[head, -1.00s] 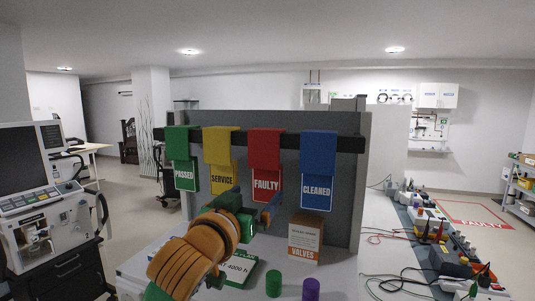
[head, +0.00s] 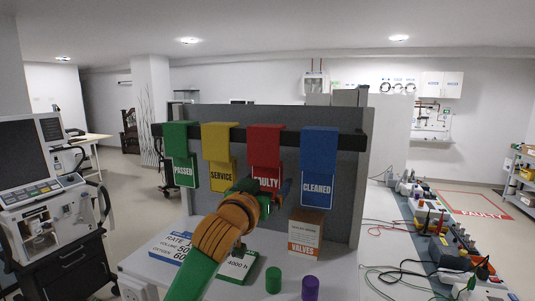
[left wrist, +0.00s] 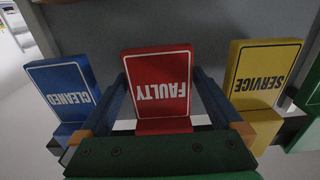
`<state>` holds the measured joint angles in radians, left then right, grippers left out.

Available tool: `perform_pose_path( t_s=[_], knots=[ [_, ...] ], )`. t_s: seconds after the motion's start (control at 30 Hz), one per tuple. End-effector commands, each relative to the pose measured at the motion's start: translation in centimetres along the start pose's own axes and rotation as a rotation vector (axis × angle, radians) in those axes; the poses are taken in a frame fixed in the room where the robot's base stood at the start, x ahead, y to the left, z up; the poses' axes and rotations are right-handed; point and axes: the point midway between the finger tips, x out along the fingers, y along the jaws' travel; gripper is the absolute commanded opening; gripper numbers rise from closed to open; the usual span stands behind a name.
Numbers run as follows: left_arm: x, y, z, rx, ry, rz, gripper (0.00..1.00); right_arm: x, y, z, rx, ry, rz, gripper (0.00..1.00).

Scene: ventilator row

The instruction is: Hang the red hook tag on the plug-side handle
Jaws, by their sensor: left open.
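The red hook tag (head: 266,150), marked FAULTY, hangs on the dark rail (head: 345,141) between the yellow SERVICE and blue CLEANED tags. My left gripper (head: 268,188) is at its lower part, which it partly hides in the head view. In the left wrist view the open fingers (left wrist: 162,85) stand on either side of the red tag (left wrist: 158,95), with narrow gaps visible. A ventilator (head: 45,200) stands on a cart at the left, with a dark curved handle (head: 103,200) on its right side. I cannot tell whether this is the plug-side handle. My right gripper is out of view.
Green (head: 180,140), yellow (head: 220,142) and blue (head: 319,155) tags hang close beside the red one, before a grey panel (head: 345,200). A VALVES box (head: 305,235), green cylinder (head: 273,279) and purple cylinder (head: 310,288) stand on the bench below. Cables lie at right.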

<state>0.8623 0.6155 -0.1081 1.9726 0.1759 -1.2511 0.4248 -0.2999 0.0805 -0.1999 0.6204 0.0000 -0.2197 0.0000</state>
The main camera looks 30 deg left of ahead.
Motion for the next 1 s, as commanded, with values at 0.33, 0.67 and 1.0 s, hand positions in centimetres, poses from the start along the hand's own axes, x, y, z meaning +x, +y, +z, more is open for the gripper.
perform_pose_path(
  t_s=[0.33,0.67,1.0],
  knots=[
    [0.0,0.0,0.0,0.000,0.000,0.000,0.31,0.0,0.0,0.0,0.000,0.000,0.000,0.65],
    [0.0,0.0,-1.1,0.000,0.000,-0.001,0.31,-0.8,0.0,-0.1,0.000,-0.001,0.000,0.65],
    [0.0,0.0,-2.3,0.000,0.000,-0.001,0.31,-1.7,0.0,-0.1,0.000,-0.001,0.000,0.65]
  ],
)
